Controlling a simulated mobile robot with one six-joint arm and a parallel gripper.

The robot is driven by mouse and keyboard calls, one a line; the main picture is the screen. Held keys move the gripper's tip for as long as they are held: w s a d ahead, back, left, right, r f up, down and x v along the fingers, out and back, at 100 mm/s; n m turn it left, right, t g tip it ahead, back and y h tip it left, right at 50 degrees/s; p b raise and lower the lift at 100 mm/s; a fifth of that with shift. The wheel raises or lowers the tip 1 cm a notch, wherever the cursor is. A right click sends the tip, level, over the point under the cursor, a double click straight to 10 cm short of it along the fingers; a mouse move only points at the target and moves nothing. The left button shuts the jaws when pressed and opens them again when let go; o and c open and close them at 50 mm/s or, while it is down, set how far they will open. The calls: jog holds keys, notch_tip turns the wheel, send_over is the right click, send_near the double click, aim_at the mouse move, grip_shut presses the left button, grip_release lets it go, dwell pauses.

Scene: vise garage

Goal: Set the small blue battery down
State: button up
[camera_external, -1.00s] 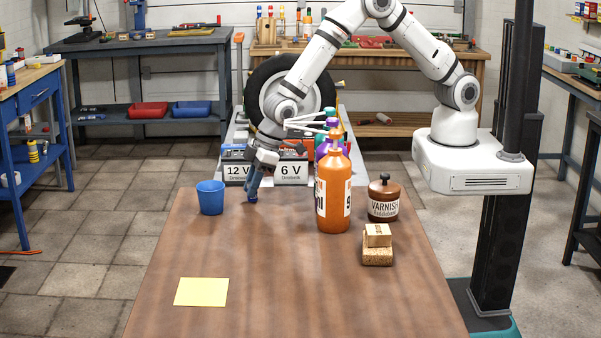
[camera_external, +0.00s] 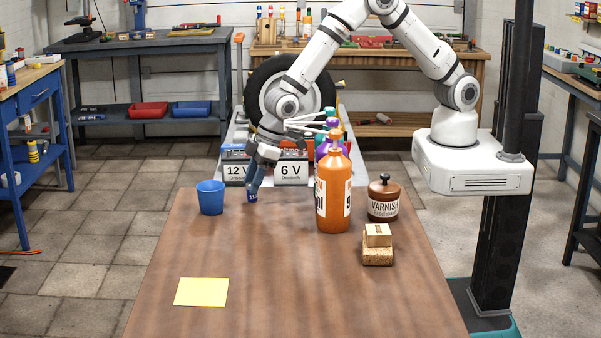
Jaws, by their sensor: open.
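The small blue battery (camera_external: 252,197) stands at the far edge of the brown table, right of the blue cup. It is small in the picture and partly hidden by a finger. My gripper (camera_external: 256,190) is open and comes down from above, right at the battery's upper part. I cannot tell whether a finger still touches it.
A blue cup (camera_external: 211,198) stands left of the battery. Boxes marked 12 V (camera_external: 237,173) and 6 V (camera_external: 291,173) are behind. A yellow note (camera_external: 201,292) lies front left.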

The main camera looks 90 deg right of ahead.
jog(key=v, duration=0.6)
jog(key=shift+s+r+b, duration=0.2)
jog(key=shift+b, duration=0.2)
jog(key=s+d+r+m, duration=0.2)
jog(key=s+d+r, duration=0.95)
jog(key=d, duration=0.25)
jog(key=s+d+r, duration=0.1)
jog(key=s+d, duration=0.2)
jog(key=s, duration=0.4)
jog(key=s+d+r+m+g+h, duration=0.1)
jog(key=s+d+r, duration=0.1)
jog(key=s, duration=0.4)
jog(key=s+d+r, duration=0.1)
jog(key=s+d, duration=0.3)
jog(key=s, duration=0.3)
jog(key=shift+s+d+r+m, duration=0.2)
jog(key=shift+s+r+m, duration=0.1)
jog(key=shift+s, duration=0.05)
